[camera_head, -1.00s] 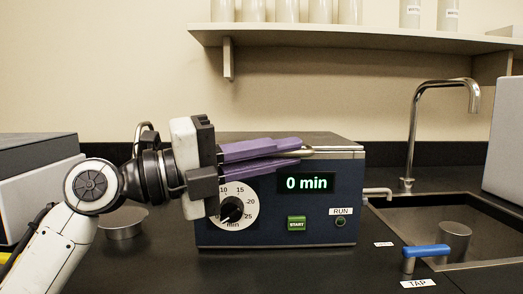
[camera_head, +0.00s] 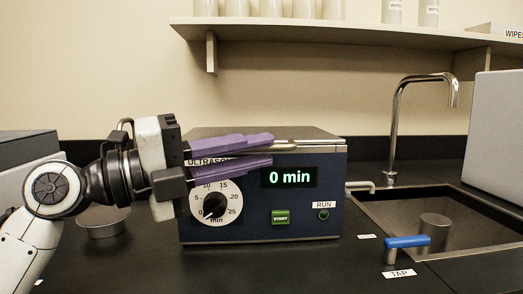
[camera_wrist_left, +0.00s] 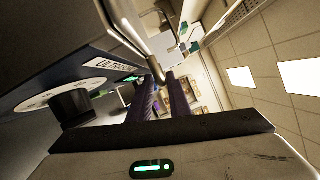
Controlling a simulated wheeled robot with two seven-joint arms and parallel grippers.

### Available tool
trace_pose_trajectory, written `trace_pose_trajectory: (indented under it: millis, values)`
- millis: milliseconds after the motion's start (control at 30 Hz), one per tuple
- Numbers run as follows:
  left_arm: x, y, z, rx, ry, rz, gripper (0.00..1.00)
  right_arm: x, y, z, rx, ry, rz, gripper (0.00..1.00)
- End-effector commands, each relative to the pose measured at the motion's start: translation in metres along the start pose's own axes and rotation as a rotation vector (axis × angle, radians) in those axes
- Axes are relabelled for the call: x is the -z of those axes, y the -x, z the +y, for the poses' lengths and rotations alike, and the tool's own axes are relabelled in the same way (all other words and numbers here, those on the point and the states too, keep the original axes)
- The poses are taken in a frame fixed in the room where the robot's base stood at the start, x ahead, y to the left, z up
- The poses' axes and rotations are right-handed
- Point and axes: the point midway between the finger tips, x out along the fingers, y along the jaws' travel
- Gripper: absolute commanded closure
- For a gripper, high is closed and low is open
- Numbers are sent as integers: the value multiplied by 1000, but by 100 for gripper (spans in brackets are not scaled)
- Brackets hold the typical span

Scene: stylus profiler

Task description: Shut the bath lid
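The bath is a dark blue box (camera_head: 265,218) with a dial, a "0 min" display and a green START button. Its lid (camera_head: 312,134) lies flat across the top, with a pale metal strip along the front edge. A metal bar handle (camera_head: 285,147) shows at the lid's front, just past my fingertips. My left gripper (camera_head: 272,150) points right along the bath's front, its purple fingers apart, one above and one below the handle's level. In the left wrist view the metal bar (camera_wrist_left: 143,48) reaches down to the fingertips; contact is unclear. My right gripper is out of view.
A sink (camera_head: 385,215) with a tall faucet (camera_head: 398,110) lies to the right, with a blue-handled tap (camera_head: 407,242) in front. A round metal dish (camera_head: 103,224) stands left of the bath, below my left arm. A shelf (camera_head: 330,31) runs above. The front counter is mostly clear.

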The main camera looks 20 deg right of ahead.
Motion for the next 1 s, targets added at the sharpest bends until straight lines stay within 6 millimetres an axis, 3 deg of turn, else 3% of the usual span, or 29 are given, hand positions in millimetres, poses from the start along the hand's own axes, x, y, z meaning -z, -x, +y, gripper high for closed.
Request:
trace_pose_trajectory:
  millis: [200,433,867,1000]
  values:
    - [-1,46,2,-3,0,-3,83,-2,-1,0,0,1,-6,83]
    - [0,78,1,-3,-1,-1,83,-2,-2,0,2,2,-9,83]
    - [0,86,0,-2,-1,0,83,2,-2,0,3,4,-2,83]
    - [-4,84,-18,-2,-2,0,83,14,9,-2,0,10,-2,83]
